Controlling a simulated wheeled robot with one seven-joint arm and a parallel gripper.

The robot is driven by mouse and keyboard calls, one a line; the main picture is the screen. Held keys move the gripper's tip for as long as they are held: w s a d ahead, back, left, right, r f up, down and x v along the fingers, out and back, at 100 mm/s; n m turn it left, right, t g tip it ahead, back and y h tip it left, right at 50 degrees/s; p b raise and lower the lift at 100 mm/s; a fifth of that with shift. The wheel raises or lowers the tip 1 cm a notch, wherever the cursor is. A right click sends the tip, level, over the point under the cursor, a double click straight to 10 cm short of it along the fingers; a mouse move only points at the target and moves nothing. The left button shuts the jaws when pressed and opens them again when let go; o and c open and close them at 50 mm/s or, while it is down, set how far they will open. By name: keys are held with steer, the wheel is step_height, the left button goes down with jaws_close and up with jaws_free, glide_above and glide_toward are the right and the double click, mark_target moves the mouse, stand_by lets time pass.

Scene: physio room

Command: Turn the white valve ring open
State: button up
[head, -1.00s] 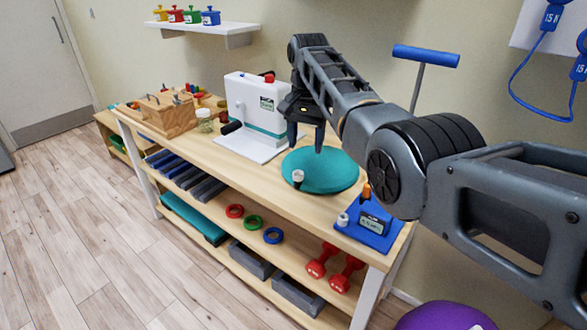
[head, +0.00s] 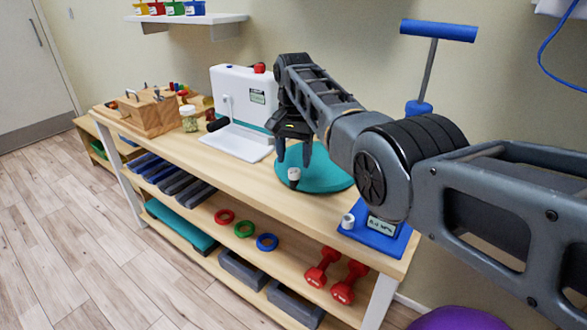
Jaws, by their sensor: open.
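A round teal cushion (head: 325,178) lies on the wooden bench top. A small white valve ring (head: 294,174) stands at its front left edge, with a dark part below it. My gripper (head: 293,159) points down just above the ring, its two dark fingers apart and empty. In the picture one finger is left of the ring and one right of it. I cannot tell whether either finger touches it. My gripper and arm hide part of the cushion's back.
A blue pump base (head: 383,238) with a display, a white knob (head: 347,221) and a T-handle (head: 438,31) stands right of the cushion. A white machine (head: 238,105) stands to the left. Dumbbells (head: 350,281) and rings lie on the shelf below.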

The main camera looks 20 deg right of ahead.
mark_target(295, 168)
steer(key=shift+f, duration=2)
steer(key=c, duration=1)
steer(key=shift+c, duration=0.2)
steer(key=shift+d+n+b, duration=0.1)
steer(key=shift+n+b, duration=0.25)
steer(key=shift+n, duration=2.65)
steer(key=o, duration=1)
